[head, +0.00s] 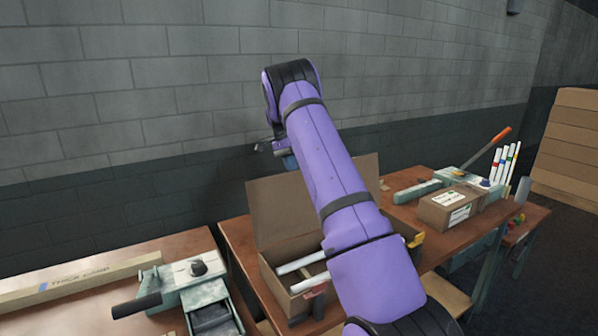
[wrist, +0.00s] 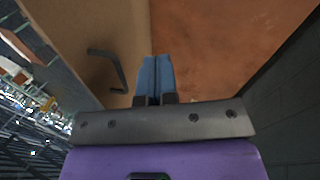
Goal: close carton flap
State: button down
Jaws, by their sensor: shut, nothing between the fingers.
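The open brown carton (head: 270,284) stands on the middle table with white tubes inside. Its tall flap (head: 281,212) stands up along the back edge. My gripper (head: 290,162) is above the flap's top edge, partly hidden by my purple arm. In the wrist view, my gripper (wrist: 155,75) has its blue-grey fingers together and holds nothing. A broad cardboard face, apparently the flap (wrist: 90,35), lies left of the fingers and bears a dark bent shape. Whether the fingers touch it I cannot tell. My arm hides the carton's right part.
A block wall (head: 120,110) runs close behind the tables. A smaller closed carton (head: 450,207) and a lever tool (head: 465,178) stand at right. A clamp-like device (head: 205,285) and a long box (head: 85,280) are on the left table.

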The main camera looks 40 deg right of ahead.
jog(key=shift+s+f, duration=0.2)
jog(key=shift+s, duration=0.95)
jog(key=shift+s+f, duration=0.2)
jog(key=shift+s, duration=0.9)
jog(key=shift+s+r, duration=0.1)
